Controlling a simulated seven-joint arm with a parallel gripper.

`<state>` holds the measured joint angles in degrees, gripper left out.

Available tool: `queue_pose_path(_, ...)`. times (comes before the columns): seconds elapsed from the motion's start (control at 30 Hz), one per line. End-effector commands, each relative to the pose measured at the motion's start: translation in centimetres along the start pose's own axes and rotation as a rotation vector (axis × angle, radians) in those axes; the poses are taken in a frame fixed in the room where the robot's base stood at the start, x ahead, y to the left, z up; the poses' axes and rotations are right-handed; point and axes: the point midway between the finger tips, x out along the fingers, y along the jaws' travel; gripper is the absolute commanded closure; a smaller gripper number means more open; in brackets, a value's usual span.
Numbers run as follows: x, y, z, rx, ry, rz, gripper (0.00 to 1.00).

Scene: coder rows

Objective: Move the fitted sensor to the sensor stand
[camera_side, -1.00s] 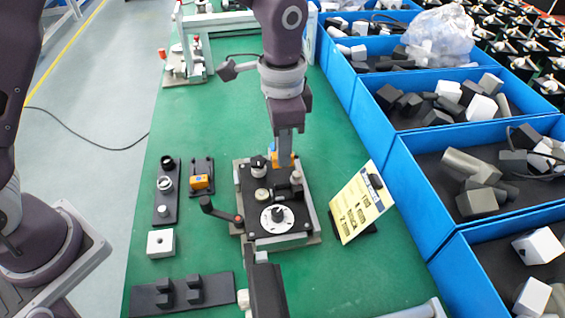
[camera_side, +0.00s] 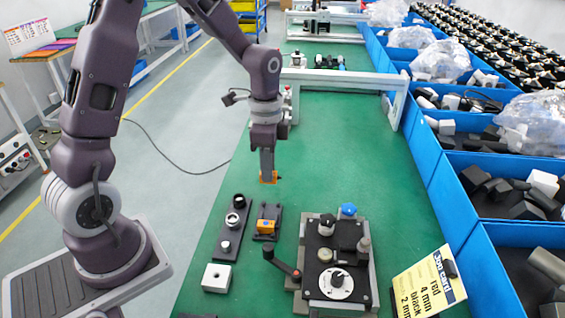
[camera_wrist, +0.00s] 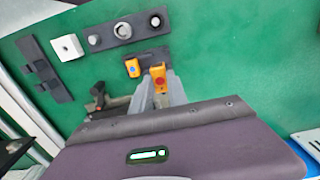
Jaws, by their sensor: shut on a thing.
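My gripper (camera_side: 268,172) is shut on an orange sensor (camera_side: 268,180) and holds it in the air above the mat, behind the sensor stand. In the wrist view the held sensor (camera_wrist: 158,78) shows between my fingertips (camera_wrist: 159,88). The sensor stand is a small dark plate (camera_side: 277,211) on the mat. Another orange sensor (camera_side: 265,226) sits on it; that sensor also shows in the wrist view (camera_wrist: 132,68), just left of the held one. The fixture (camera_side: 310,250), a black plate with a white dial and knobs, stands right of the stand, clear of my gripper.
A dark strip with round parts (camera_side: 235,226) lies left of the stand. A white block (camera_side: 216,278) is nearer the front. A black lever (camera_side: 284,263) sticks out from the fixture. A yellow job card (camera_side: 430,285) and blue bins (camera_side: 460,215) are at right. Mat behind is clear.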

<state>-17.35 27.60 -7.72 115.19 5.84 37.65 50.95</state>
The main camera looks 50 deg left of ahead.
Motion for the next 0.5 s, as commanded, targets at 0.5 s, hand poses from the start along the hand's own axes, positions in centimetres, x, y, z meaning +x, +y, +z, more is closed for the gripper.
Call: queue_pose_path(0.5,6.2,0.1,-0.1,-0.001,-0.001,0.001,1.0)
